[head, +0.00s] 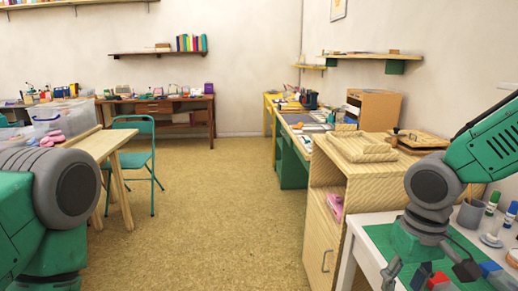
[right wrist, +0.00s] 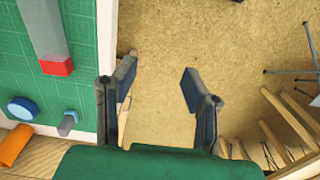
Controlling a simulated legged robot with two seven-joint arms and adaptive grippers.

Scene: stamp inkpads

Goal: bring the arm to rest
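My right gripper (head: 428,268) hangs at the lower right of the head view, over the green mat on the white table. In the right wrist view my right gripper (right wrist: 158,72) has its two fingers well apart, with only the floor showing between them. It is open and empty. My left arm shows only as a green and grey part at the left edge of the head view; its gripper is out of sight.
The green mat (right wrist: 81,89) bears a grey block with a red end (right wrist: 56,66), a round blue thing (right wrist: 21,108) and a small blue-grey block (right wrist: 68,123). An orange cylinder (right wrist: 14,146) lies nearby. A wooden cabinet (head: 325,238) stands beside the table.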

